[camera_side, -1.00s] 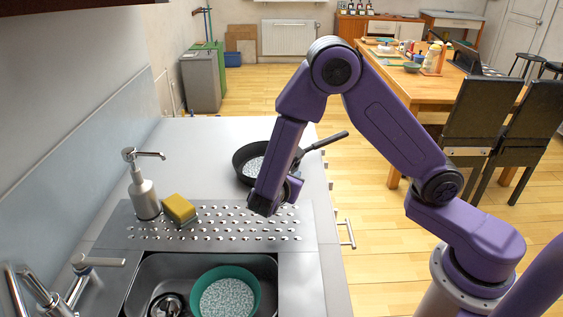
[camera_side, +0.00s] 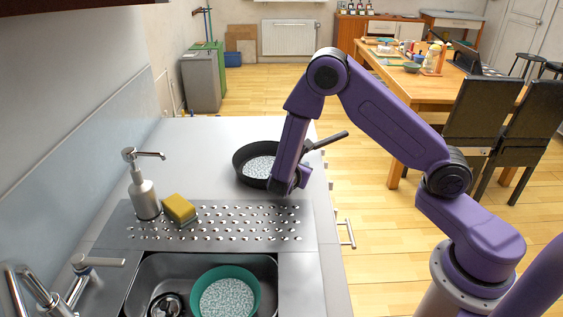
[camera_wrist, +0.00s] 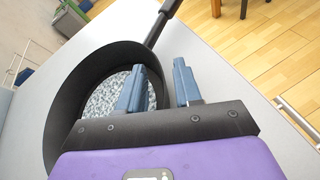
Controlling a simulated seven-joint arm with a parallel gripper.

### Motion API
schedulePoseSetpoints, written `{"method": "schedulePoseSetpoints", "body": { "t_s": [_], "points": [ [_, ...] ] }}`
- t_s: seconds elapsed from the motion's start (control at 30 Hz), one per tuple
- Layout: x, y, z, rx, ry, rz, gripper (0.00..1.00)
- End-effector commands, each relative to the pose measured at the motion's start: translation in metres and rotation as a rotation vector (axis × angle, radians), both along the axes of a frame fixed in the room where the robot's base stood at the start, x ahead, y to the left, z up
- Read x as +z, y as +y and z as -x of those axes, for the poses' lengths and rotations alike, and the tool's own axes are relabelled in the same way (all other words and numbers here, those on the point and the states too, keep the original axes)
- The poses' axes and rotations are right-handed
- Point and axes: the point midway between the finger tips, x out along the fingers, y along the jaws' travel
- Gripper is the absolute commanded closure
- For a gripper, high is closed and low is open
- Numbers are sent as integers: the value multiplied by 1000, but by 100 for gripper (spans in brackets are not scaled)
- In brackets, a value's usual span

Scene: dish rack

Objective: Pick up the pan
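The black pan (camera_side: 239,167) rests on the grey counter beyond the drainer, its handle (camera_side: 330,141) pointing right and slightly away. Its floor looks speckled grey and white. My gripper (camera_side: 288,190) is low at the pan's near right side. In the wrist view the pan (camera_wrist: 62,95) fills the left, with its handle leading up from the far rim. My gripper (camera_wrist: 158,88) has its two blue fingers apart with nothing held between them. The left finger overlaps the pan's inside and the right finger is outside, near the rim. Whether a finger touches the pan cannot be told.
A perforated drainer (camera_side: 215,240) lies before the pan, with a soap dispenser (camera_side: 143,190) and a yellow sponge (camera_side: 179,208). A green bowl (camera_side: 225,272) sits in the sink (camera_side: 160,270). The counter left of the pan is clear.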

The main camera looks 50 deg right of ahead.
Motion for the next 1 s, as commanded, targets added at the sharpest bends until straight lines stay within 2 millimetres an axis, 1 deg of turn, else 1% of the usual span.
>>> {"method": "schedulePoseSetpoints", "body": {
  "t_s": [0.17,0.2,0.3,1.0],
  "points": [
    [0,0,0,0,-1,0,66],
    [0,0,0,0,-1,0,69],
    [0,0,0,0,-1,0,100],
    [0,0,0,0,0,0,100]
  ]
}}
